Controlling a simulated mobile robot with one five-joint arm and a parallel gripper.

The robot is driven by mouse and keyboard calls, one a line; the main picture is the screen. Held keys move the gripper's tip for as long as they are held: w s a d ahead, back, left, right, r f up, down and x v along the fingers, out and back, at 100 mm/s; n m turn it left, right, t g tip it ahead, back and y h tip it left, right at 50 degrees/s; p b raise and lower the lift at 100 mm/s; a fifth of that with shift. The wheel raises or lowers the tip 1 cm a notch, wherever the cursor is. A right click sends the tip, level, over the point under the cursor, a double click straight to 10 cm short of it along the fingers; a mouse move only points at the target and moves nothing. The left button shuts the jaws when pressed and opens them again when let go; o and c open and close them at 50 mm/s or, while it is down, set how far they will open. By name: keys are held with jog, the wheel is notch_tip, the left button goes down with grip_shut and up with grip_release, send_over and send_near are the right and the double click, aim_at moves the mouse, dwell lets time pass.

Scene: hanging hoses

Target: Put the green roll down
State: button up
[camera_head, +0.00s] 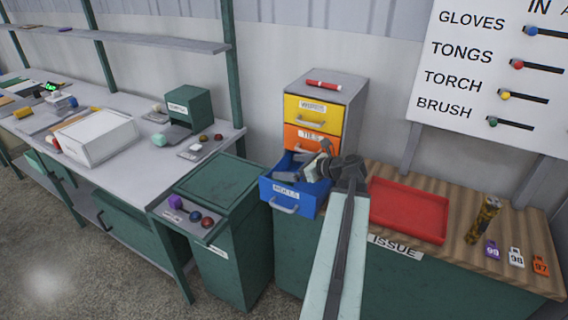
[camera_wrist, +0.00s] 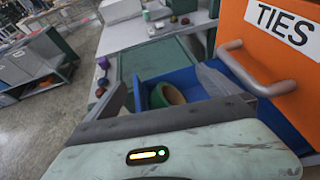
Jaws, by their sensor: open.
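The green roll (camera_wrist: 168,95) shows in the wrist view as a ring, tilted, with a tan inside. It lies inside the open blue drawer (camera_wrist: 190,77), and my gripper's near parts hide some of it. In the head view the same blue drawer (camera_head: 268,193) is pulled out at the bottom of the cabinet. My gripper (camera_head: 316,163) is over this drawer with its jaws open. The roll cannot be made out clearly in the head view, and I cannot tell whether a finger touches it.
A green bin (camera_head: 222,235) stands left.

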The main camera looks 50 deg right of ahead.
jog(key=a+p+v, duration=0.1)
jog(key=p+v, duration=0.1)
jog(key=v, duration=0.6)
jog(key=shift+d, duration=0.5)
jog(key=w+a+f+n+g, duration=0.1)
jog(key=w+a+n, duration=0.1)
jog(key=a, duration=0.1)
jog(key=w+a+f+n+g+y, duration=0.1)
jog(key=w+a+n, duration=0.1)
jog(key=w+a, duration=0.1)
jog(key=w+a+f+n+g+y, duration=0.1)
jog(key=w+a+f+n, duration=0.1)
jog(key=a, duration=0.2)
jog(key=shift+w+f, duration=0.1)
jog(key=shift+w, duration=0.25)
jog(key=w+a+f+n+g+h, duration=0.1)
jog(key=w+a+f+n+g, duration=0.1)
jog(key=a+n, duration=0.7)
jog(key=w+a+f+n+g+h, duration=0.1)
jog(key=a+f+n+g, duration=0.4)
jog(key=a+n, duration=0.5)
jog(key=w+a+f+n+g+h, duration=0.1)
jog(key=w+a+f+n+g, duration=0.2)
jog(key=a+n, duration=0.6)
jog(key=a, duration=1)
jog(key=shift+f+n+h, duration=0.2)
jog(key=shift+n+h, duration=0.1)
jog(key=shift+n, duration=0.1)
